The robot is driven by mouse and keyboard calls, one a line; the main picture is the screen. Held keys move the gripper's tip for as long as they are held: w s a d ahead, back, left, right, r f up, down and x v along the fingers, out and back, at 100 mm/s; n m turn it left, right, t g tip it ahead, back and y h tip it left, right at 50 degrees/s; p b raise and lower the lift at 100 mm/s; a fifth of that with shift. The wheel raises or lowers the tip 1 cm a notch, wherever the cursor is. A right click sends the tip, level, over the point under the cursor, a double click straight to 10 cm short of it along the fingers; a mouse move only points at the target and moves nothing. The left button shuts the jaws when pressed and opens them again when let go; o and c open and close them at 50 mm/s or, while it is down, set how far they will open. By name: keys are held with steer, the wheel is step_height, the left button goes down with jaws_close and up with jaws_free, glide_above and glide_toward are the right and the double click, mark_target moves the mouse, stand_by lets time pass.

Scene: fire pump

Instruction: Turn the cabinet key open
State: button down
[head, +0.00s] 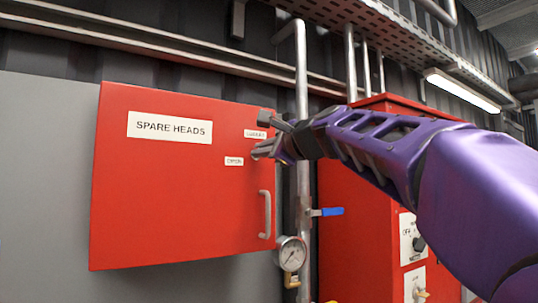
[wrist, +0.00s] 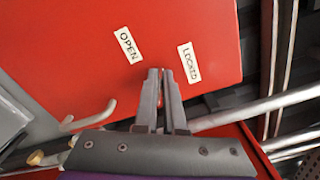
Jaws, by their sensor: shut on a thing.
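The red cabinet (head: 165,205) hangs on the grey wall with a "SPARE HEADS" label (head: 169,128). My gripper (head: 262,137) reaches in from the right to the cabinet's upper right front, between the "LOCKED" label (head: 255,134) and the "OPEN" label (head: 234,161). In the wrist view, my gripper (wrist: 165,76) has its fingers close together against the door, with the "OPEN" label (wrist: 128,45) to the left and the "LOCKED" label (wrist: 189,62) to the right. It is shut on the key, which the fingers hide. I cannot tell the key's angle.
A pale door handle (head: 265,214) stands below my gripper. A vertical pipe with a blue valve lever (head: 327,212) and a pressure gauge (head: 291,254) is right of the cabinet. A red panel (head: 345,215) stands further right, behind my arm.

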steer(key=n, duration=0.1)
steer(key=n+b, duration=0.1)
steer(key=n, duration=0.1)
steer(key=n+b, duration=0.1)
steer(key=n, duration=0.1)
steer(key=shift+f, duration=0.3)
steer(key=shift+n, duration=0.3)
steer(key=c, duration=1)
jaws_free()
steer(key=shift+a, duration=0.1)
steer(key=shift+s, duration=0.1)
